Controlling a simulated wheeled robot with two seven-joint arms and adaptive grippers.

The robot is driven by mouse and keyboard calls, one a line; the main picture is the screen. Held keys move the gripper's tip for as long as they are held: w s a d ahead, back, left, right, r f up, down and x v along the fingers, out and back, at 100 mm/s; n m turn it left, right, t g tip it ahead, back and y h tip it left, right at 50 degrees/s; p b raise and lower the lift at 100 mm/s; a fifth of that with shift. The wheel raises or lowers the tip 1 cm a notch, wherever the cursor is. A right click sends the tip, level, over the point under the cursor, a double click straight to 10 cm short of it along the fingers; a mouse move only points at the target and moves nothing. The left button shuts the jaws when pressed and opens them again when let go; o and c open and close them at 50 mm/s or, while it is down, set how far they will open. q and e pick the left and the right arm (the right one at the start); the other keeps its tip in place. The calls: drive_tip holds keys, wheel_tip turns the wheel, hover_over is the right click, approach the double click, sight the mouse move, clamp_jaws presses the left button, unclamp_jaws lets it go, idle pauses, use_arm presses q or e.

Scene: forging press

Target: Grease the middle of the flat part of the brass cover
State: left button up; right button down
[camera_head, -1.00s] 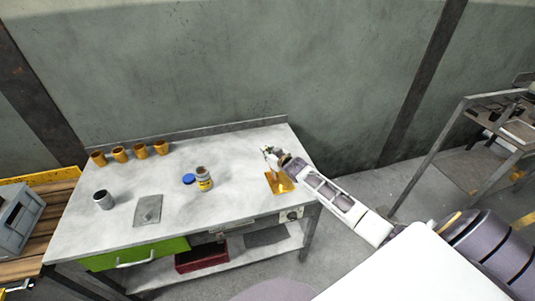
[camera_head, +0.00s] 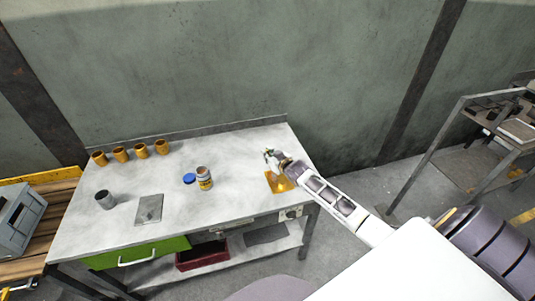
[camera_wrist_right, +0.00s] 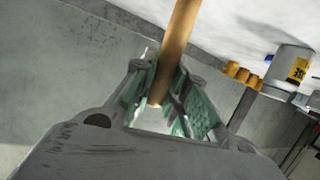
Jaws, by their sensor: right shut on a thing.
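The brass cover (camera_head: 270,182) lies on the right end of the grey workbench, partly hidden behind my right arm. My right gripper (camera_head: 272,157) is over the bench just beyond the cover in the head view. In the right wrist view, its green-padded fingers (camera_wrist_right: 165,105) are shut on a brown wooden handle (camera_wrist_right: 178,45). The handle's far end is out of frame, so I cannot tell whether it touches the cover. An open tin (camera_head: 204,180) with a yellow label stands mid-bench, its blue lid (camera_head: 189,179) beside it. My left gripper is not in view.
Several brass-coloured cups (camera_head: 121,154) stand along the bench's back left. A dark grey cup (camera_head: 105,199) and a flat grey plate (camera_head: 148,209) are at the front left. The workbench (camera_head: 235,165) is clear between the tin and my gripper. A metal rack stands far right.

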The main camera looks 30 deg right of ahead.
drive_tip(key=shift+w+d, duration=0.1)
drive_tip(key=shift+w, duration=0.35)
idle(0.3)
idle(0.4)
drive_tip(key=shift+r+p, duration=0.7)
drive_tip(key=shift+r, duration=0.75)
